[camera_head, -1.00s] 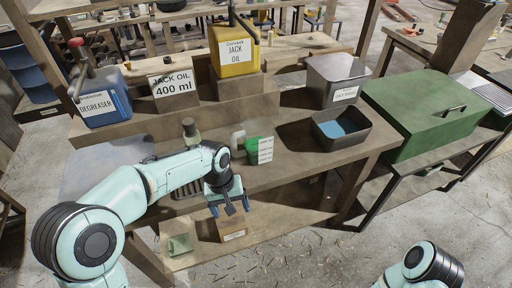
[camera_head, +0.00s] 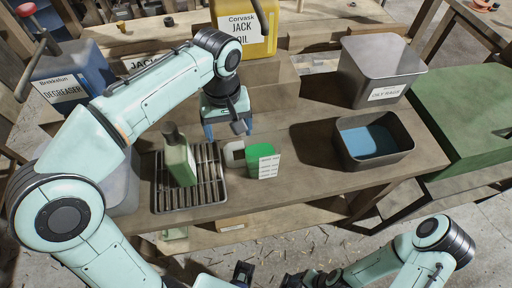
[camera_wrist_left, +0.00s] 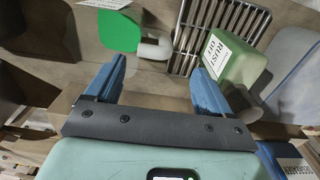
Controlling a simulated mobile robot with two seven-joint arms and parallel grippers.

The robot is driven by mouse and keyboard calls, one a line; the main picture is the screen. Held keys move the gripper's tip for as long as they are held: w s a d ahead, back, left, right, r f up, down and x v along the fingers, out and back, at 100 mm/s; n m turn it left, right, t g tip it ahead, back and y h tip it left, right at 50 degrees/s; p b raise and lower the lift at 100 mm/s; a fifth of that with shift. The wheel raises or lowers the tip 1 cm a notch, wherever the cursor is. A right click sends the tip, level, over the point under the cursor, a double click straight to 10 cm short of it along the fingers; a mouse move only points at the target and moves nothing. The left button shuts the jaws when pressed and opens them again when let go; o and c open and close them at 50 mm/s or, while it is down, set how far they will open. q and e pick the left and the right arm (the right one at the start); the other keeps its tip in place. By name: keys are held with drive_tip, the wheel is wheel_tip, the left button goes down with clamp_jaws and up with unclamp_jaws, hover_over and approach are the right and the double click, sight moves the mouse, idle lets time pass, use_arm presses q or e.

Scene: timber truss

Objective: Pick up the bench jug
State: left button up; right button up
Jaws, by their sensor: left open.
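The bench jug appears to be the small green jug (camera_head: 262,161) with a white label on its side and a pale handle on its left. It stands upright on the bench, right of a slatted drain grate (camera_head: 208,186). My left gripper (camera_head: 228,131) is open and empty, pointing down above and behind the jug's handle. In the left wrist view the jug's green top (camera_wrist_left: 117,32) and pale handle (camera_wrist_left: 153,47) lie beyond the fingertips (camera_wrist_left: 158,68), nearer the left finger. My right gripper (camera_head: 305,280) is low at the bottom edge, its jaws unclear.
A grey open bin with blue contents (camera_head: 403,152) and an oily rags bin (camera_head: 378,70) are right. Degreaser (camera_head: 72,80) and jack oil (camera_head: 245,30) cans stand behind.

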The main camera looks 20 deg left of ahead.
sight(233, 145)
use_arm(q)
drive_tip(key=f, duration=0.5)
drive_tip(key=shift+s+b, duration=0.2)
drive_tip(key=shift+b, duration=0.2)
drive_tip(key=shift+w+f+b, duration=0.1)
drive_tip(key=shift+w+f, duration=0.1)
drive_tip(key=shift+f, duration=0.85)
drive_tip(key=shift+w+f+b, duration=0.1)
drive_tip(key=shift+w+f, duration=0.1)
drive_tip(key=shift+f, duration=0.8)
drive_tip(key=shift+w+f+b, duration=0.1)
drive_tip(key=shift+w+f, duration=0.1)
drive_tip(key=shift+f, duration=0.85)
use_arm(e)
drive_tip(key=shift+s+f, duration=0.25)
drive_tip(key=shift+f, duration=0.25)
drive_tip(key=shift+s+f, duration=0.25)
drive_tip(key=shift+f, duration=0.2)
use_arm(q)
drive_tip(key=shift+r, duration=0.1)
clamp_jaws()
